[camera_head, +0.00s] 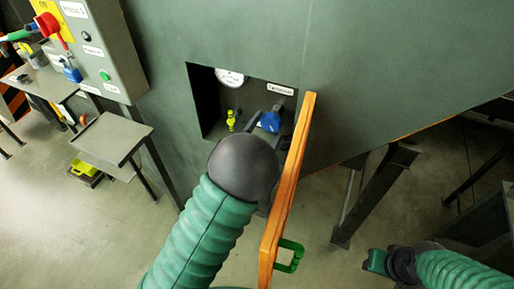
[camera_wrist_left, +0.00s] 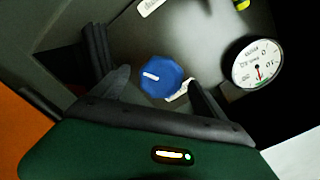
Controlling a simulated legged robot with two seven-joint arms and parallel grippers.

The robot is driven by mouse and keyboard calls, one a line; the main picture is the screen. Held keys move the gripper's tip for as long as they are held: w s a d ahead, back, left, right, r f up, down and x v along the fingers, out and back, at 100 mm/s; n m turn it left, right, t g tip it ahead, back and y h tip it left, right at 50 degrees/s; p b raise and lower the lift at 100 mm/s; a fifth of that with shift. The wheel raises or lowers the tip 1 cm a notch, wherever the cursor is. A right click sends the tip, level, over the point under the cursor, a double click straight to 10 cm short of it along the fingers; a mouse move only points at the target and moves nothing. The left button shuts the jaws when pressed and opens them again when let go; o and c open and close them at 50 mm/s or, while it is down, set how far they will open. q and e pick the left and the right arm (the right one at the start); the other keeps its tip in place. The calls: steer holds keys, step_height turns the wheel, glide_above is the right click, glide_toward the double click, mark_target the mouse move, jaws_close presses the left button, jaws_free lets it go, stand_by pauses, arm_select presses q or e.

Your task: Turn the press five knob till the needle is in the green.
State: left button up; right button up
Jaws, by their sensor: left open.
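The blue knob (camera_head: 270,121) with a white pointer mark sits inside a square recess in the grey-green machine wall. In the left wrist view the knob (camera_wrist_left: 160,76) lies between the fingers of my open left gripper (camera_wrist_left: 157,80); whether they touch it I cannot tell. In the head view my left gripper (camera_head: 262,117) reaches into the recess, partly hidden by my wrist. The gauge (camera_head: 230,77) is partly cut off in the head view. My right gripper (camera_head: 376,262) hangs low at right, its fingers unclear.
An orange door (camera_head: 288,190) with a green handle (camera_head: 289,256) stands open at the recess's right, close beside my left arm. A yellow-green valve (camera_head: 231,120) sits in the recess. A control box (camera_head: 95,50) and small table (camera_head: 112,137) are at left.

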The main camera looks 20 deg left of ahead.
arm_select(q)
steer(key=s+p, duration=0.8)
steer(key=s, duration=0.3)
steer(key=shift+a, duration=0.15)
stand_by(0.6)
step_height(320, 180, down, 4)
steer(key=s+a+n+g+y, duration=0.1)
steer(key=s+n+g, duration=0.1)
steer(key=n+g, duration=0.65)
steer(key=s+d+r+n+g, duration=0.1)
steer(key=s+r+g, duration=0.2)
steer(key=s+g, duration=0.4)
steer(key=s, duration=0.6)
steer(key=shift+s+n, duration=0.2)
steer(key=shift+n, duration=0.15)
